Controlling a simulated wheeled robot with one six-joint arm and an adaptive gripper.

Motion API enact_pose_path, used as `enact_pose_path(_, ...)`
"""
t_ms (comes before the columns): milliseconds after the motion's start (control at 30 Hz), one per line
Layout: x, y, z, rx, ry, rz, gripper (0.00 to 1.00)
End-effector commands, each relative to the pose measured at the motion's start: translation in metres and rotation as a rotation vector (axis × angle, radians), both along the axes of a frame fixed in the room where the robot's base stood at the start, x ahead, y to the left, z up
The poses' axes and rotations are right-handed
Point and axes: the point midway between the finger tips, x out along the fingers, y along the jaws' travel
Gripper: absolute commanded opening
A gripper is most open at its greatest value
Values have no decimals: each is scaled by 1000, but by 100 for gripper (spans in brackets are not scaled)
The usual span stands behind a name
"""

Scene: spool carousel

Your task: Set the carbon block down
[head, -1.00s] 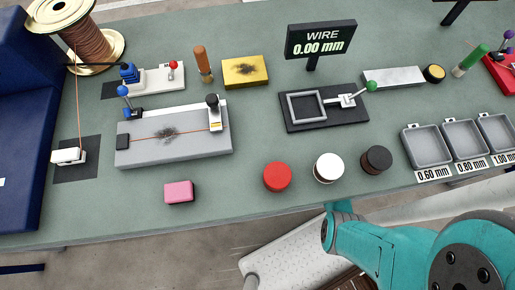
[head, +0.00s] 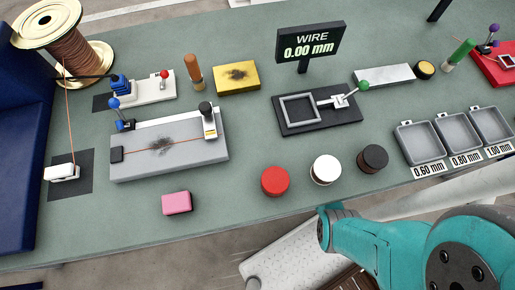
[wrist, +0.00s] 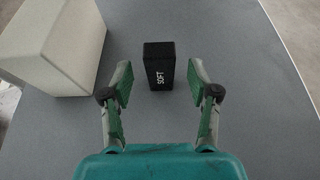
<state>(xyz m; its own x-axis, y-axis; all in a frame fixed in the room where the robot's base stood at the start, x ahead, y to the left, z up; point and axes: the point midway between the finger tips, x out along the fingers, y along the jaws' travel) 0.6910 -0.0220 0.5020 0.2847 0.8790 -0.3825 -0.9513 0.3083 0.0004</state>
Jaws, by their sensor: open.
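A black block marked SOFT, which looks like the carbon block (wrist: 159,62), stands upright on a grey surface (wrist: 235,85) in the wrist view. My gripper (wrist: 159,82) is open, with one green-padded finger to each side of the block's near end. A gap shows between each finger and the block, so neither finger appears to touch it. I cannot make out this block in the head view, and my gripper is outside that view.
In the wrist view a large cream box (wrist: 50,50) stands close to the left finger; the surface to the right is clear. The head view shows a green workbench (head: 100,225) with a pink block (head: 177,203), a red puck (head: 275,181) and grey trays (head: 419,160).

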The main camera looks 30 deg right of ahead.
Motion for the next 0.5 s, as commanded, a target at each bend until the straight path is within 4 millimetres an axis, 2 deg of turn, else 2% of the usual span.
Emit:
enact_pose_path(100,5,15,-6,0,1,2,60)
enact_pose_path(200,7,22,-9,0,1,2,60)
enact_pose_path(467,8,24,-10,-1,0,-1,60)
enact_pose_path(500,8,24,-10,-1,0,-1,55)
